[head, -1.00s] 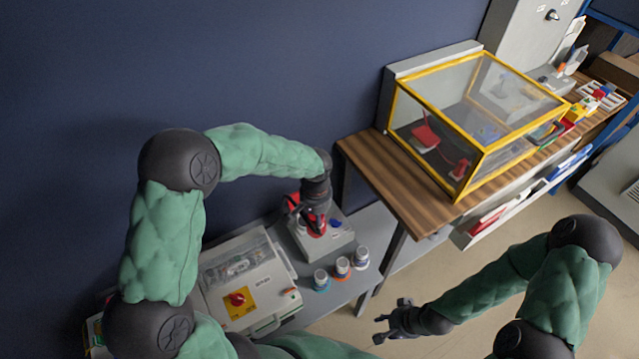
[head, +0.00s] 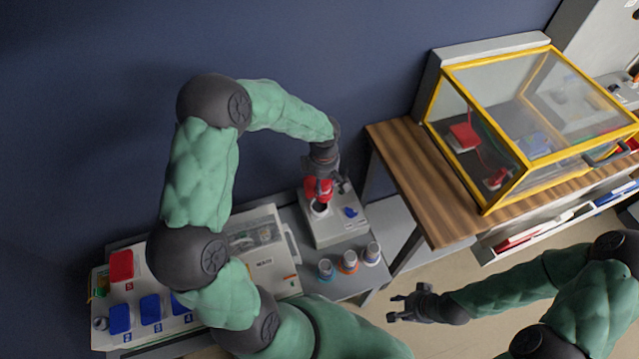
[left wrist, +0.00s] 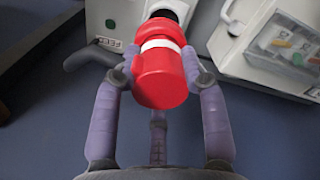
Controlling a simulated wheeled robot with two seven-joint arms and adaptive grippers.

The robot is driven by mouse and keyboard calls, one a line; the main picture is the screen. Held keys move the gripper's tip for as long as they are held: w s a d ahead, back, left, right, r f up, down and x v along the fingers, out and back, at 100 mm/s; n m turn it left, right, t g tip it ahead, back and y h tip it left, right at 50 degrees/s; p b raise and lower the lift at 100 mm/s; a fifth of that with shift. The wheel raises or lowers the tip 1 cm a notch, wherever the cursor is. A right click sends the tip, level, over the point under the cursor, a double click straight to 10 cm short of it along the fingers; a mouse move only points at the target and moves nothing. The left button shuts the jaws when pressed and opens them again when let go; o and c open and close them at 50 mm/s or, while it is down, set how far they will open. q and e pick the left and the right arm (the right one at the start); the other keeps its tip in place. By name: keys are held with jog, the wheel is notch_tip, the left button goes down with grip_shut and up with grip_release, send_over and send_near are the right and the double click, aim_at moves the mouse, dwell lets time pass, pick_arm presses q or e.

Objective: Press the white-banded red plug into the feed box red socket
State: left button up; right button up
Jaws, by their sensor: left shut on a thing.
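The red plug with a white band (left wrist: 160,72) is held between the fingers of my left gripper (left wrist: 160,78). In the head view, the plug (head: 318,188) and my left gripper (head: 324,172) are over the back of the grey feed box (head: 330,231). A round dark socket opening (head: 320,209) with a pale rim shows just below the plug, seemingly apart from it. In the wrist view, the plug's far end points at a dark round area on the feed box (left wrist: 112,22); the plug hides where they meet. My right gripper (head: 400,306) is open and empty above the floor.
A blue cover (head: 351,212) is on the feed box. Several small jars (head: 347,262) stand in front of it. A wooden table (head: 415,180) with a yellow-framed clear case (head: 530,125) stands right.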

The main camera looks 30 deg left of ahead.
pick_arm(q)
jog(key=n, duration=0.1)
jog(key=a+f+n, duration=0.1)
jog(key=n, duration=0.1)
jog(key=shift+a, duration=0.15)
jog(key=shift+f+b, duration=1.15)
jog(key=shift+f, duration=1)
jog(key=shift+f+b, duration=0.1)
jog(key=shift+b, duration=0.3)
jog(key=shift+f, duration=0.1)
jog(key=shift+f+b, duration=0.8)
jog(key=shift+b, duration=0.2)
jog(key=shift+f, duration=0.1)
